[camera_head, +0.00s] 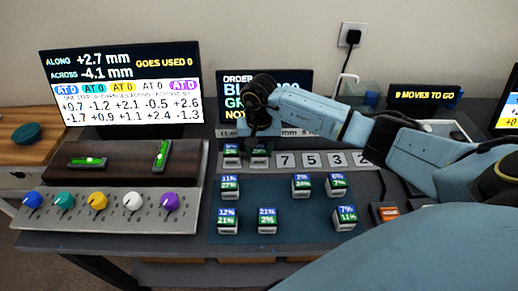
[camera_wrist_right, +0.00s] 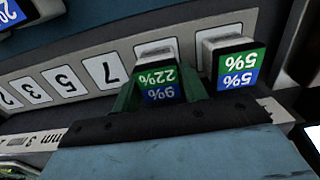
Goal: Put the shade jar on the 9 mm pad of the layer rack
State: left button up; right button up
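My right gripper (camera_head: 259,148) reaches down over the left part of the layer rack (camera_wrist_right: 84,76). In the right wrist view its dark green fingers (camera_wrist_right: 160,95) sit close on both sides of a jar labelled 9% and 22% (camera_wrist_right: 161,86), and it looks shut on it. This jar is at the pad beside the one marked 7; its own pad number is hidden. Whether its base touches the pad is hard to tell. A second jar, labelled 5% and 5% (camera_wrist_right: 238,66), stands on the end pad beside it. My left gripper is not in view.
Several more jars, such as one at the front left (camera_head: 227,221), stand on the blue mat (camera_head: 285,205). Pads marked 7, 5, 3 and 2 are bare. A console with coloured knobs (camera_head: 98,201) is at the left. Screens (camera_head: 121,85) stand behind.

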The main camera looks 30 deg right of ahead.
aim_at(259, 148)
jog(key=o, duration=0.3)
jog(key=shift+r, duration=0.2)
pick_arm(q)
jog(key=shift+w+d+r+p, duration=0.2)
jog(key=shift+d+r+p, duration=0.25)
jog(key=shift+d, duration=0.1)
pick_arm(e)
notch_tip(259, 148, up, 12)
